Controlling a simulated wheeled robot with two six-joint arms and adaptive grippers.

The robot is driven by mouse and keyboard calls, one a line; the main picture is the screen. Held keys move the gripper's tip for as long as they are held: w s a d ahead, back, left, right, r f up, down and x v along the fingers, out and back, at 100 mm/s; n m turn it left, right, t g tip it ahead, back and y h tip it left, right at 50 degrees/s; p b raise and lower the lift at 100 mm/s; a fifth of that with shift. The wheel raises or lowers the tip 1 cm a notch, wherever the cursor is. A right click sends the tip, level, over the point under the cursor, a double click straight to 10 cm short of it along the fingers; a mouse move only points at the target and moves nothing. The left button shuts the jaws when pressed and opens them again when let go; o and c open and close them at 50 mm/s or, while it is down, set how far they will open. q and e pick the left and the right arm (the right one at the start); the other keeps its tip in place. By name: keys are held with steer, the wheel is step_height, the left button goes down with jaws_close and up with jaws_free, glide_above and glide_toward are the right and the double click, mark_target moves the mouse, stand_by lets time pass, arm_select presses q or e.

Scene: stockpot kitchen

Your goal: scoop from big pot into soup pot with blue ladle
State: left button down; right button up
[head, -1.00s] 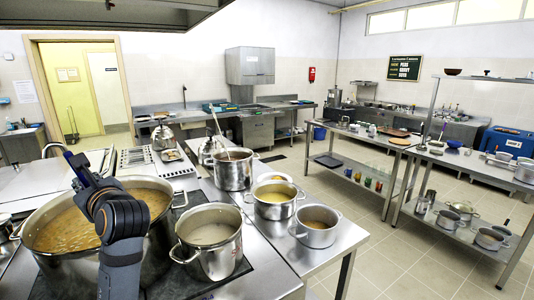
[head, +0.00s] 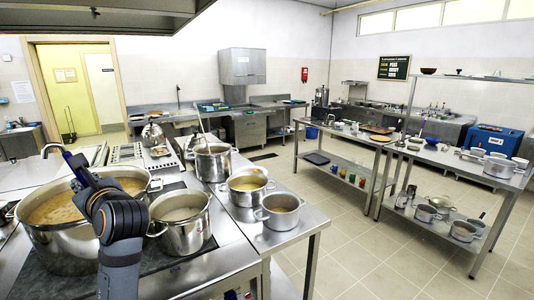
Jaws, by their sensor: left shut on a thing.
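The big pot (head: 60,240) is a wide steel pot at the lower left, holding brownish soup. My left gripper (head: 82,174) is over it, shut on the blue ladle (head: 66,156). Only the ladle's dark blue handle end shows, slanting up left past the gripper. Its bowl is hidden behind my gripper and arm, so I cannot tell whether it is in the soup. A smaller steel pot (head: 182,233) with pale contents stands just right of the big pot. I cannot tell which smaller pot is the soup pot. My right gripper is out of view.
A tall pot (head: 212,166) with a long utensil, a pot with yellowish contents (head: 247,197) and a low pot (head: 279,218) stand along the steel counter to the right. Shelved tables (head: 450,165) stand further right, across open tiled floor (head: 350,250).

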arm_select(q)
steer(key=w+d+f, duration=0.1)
steer(key=f, duration=0.1)
steer(key=w+d+f+m+t+h, duration=0.1)
steer(key=f, duration=0.2)
steer(key=w+d+f+m+t+h, duration=0.1)
steer(key=d+f, duration=0.1)
steer(key=shift+w+f, duration=0.25)
steer(key=s+d+f+m+t+h, duration=0.1)
steer(key=d+f+m+t+h, duration=0.2)
steer(key=d+f, duration=0.5)
steer(key=s+d+f+m+t+h, duration=0.1)
steer(key=d+f+m+h, duration=0.3)
steer(key=f, duration=0.8)
steer(key=s+d+f+m+t+h, duration=0.1)
steer(key=s+d+f+h, duration=0.4)
steer(key=s+f, duration=0.3)
steer(key=shift+d+f+m, duration=0.3)
steer(key=shift+d+f, duration=0.3)
steer(key=shift+d, duration=0.05)
